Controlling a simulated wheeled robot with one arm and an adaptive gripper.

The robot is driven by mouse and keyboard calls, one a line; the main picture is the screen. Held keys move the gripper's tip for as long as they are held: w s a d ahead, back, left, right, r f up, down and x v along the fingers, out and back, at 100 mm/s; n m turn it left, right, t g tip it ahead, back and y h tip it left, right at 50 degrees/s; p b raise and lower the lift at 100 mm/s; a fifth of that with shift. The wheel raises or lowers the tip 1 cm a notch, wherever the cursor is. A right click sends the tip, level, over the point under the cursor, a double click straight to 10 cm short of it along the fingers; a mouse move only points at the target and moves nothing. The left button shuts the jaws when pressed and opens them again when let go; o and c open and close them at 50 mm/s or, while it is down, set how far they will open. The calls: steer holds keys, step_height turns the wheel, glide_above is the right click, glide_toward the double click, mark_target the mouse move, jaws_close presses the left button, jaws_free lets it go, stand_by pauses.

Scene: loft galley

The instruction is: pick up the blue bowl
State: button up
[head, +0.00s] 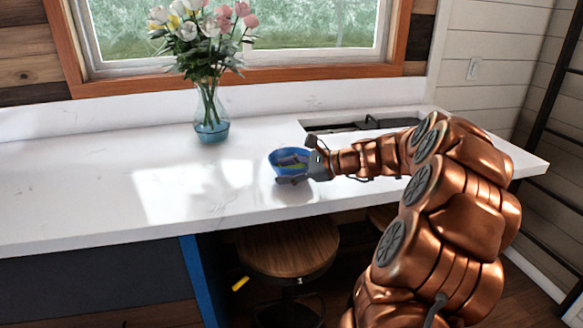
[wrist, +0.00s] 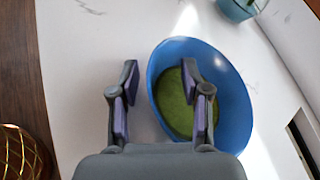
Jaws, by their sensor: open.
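The blue bowl (head: 284,154) stands upright on the white counter, with a green inside bottom. In the wrist view the bowl (wrist: 232,100) fills the right of the middle. My gripper (head: 291,170) is at the bowl's near right side in the head view. In the wrist view my gripper (wrist: 158,78) is open; its right finger is over the bowl's inside and its left finger is outside, over the counter. The bowl's left rim lies between the fingers, which do not close on it. The gripper covers part of the bowl in both views.
A glass vase (head: 211,130) of flowers stands on the counter (head: 100,185) behind and left of the bowl. A sink opening (head: 360,124) lies behind my arm. The counter left of the bowl is clear. A wooden stool (head: 288,248) stands below the front edge.

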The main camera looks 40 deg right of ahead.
steer(key=shift+w+a+f, duration=0.1)
steer(key=shift+w+a, duration=0.05)
steer(key=shift+w, duration=0.1)
jaws_close()
stand_by(0.5)
